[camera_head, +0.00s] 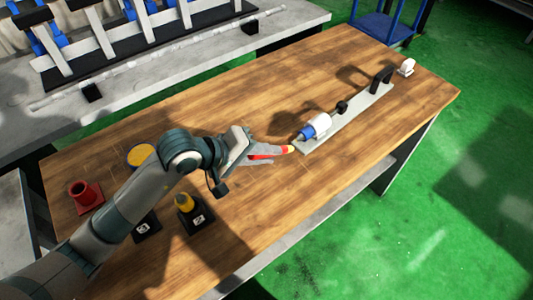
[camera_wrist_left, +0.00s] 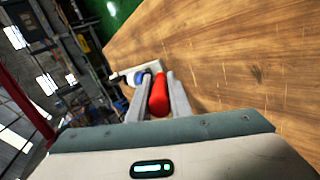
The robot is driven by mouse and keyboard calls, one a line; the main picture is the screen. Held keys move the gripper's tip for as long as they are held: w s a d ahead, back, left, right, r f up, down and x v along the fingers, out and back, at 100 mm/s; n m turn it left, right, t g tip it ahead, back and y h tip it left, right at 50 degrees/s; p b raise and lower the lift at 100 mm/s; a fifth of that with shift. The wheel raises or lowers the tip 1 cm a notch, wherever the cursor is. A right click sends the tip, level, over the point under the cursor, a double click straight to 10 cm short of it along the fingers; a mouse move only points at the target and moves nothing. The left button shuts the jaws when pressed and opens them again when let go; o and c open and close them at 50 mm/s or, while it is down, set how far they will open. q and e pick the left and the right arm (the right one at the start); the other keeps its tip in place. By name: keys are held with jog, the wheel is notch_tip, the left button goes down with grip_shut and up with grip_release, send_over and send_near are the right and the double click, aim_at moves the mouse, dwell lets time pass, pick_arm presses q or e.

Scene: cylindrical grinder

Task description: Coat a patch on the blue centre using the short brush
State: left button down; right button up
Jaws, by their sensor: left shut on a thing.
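In the left wrist view the brush's red body (camera_wrist_left: 159,97) sits between the two fingers. The blue centre (camera_head: 307,132) is the blue end of a white cylinder (camera_head: 321,122) on a grey plate. The brush tip is just to the lower left of the blue part; I cannot tell whether they touch. The blue part and cylinder also show small beyond the fingers in the left wrist view (camera_wrist_left: 143,78). My right gripper is not in view.
The grey plate (camera_head: 345,122) also bears a black handle (camera_head: 381,77). A small white object (camera_head: 407,67) stands at the far right. A red cup (camera_head: 86,195), a yellow disc (camera_head: 142,155) and a yellow piece in a black stand (camera_head: 187,203) are near my arm. The table's front middle is bare.

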pick_arm(q)
jog(key=shift+w+d+b, duration=0.6)
jog(key=shift+w+d, duration=0.2)
jog(key=shift+d, duration=0.05)
dwell(0.6)
jog(key=shift+r, duration=0.15)
jog(key=shift+d+r+p, duration=0.1)
jog(key=shift+r+p, duration=0.2)
jog(key=shift+r, duration=0.55)
jog(key=shift+r+p, duration=0.3)
jog(key=shift+r, duration=0.7)
jog(key=shift+b, duration=0.5)
jog(key=shift+f, duration=0.1)
